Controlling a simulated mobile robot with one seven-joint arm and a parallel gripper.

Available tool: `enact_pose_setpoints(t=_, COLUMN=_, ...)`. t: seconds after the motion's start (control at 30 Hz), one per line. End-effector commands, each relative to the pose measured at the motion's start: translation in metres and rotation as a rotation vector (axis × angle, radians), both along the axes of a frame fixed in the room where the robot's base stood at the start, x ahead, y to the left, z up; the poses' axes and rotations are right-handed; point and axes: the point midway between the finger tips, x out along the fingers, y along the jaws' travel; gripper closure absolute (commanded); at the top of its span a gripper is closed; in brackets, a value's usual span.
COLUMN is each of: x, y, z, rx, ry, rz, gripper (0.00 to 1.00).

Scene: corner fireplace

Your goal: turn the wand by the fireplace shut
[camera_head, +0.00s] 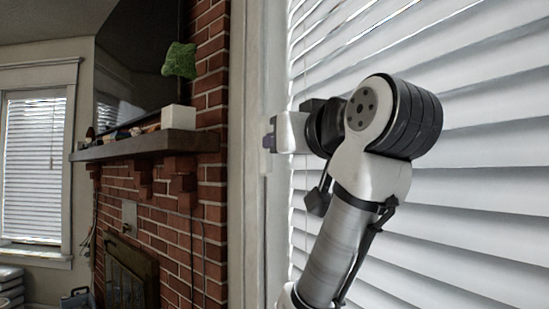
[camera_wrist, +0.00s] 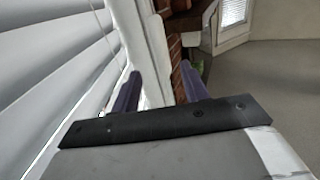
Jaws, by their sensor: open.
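My gripper (camera_head: 270,135) is at the left edge of the white blinds (camera_head: 460,190), in front of the pale window trim in the head view. In the wrist view my gripper (camera_wrist: 158,82) shows two dark purple fingers, open and apart. White window trim shows beyond and between them. I cannot make out a wand for certain. A thin line, a cord or the wand, runs down the blinds left of the fingers in the wrist view (camera_wrist: 101,22). The slats are tilted, with gaps between them. My gripper and arm hide part of the blind's left edge in the head view.
The brick fireplace (camera_head: 175,225) with its dark mantel (camera_head: 150,146) stands left of the window trim (camera_head: 250,210). A white box (camera_head: 178,118) sits on the mantel's near end. Another window with blinds (camera_head: 34,165) is far left. Open floor (camera_wrist: 270,85) shows right in the wrist view.

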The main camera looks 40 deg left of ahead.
Motion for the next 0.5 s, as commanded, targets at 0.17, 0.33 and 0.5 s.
enact_pose_setpoints(t=0.17, x=-0.007, y=-0.016, z=-0.003, rx=0.002, ry=-0.006, rz=-0.004, gripper=0.55)
enact_pose_setpoints(t=0.33, x=-0.012, y=-0.022, z=-0.001, rx=0.000, ry=-0.004, rz=-0.002, gripper=0.55)
enact_pose_setpoints(t=0.5, x=-0.014, y=-0.024, z=0.000, rx=0.000, ry=0.000, rz=0.000, gripper=0.55)
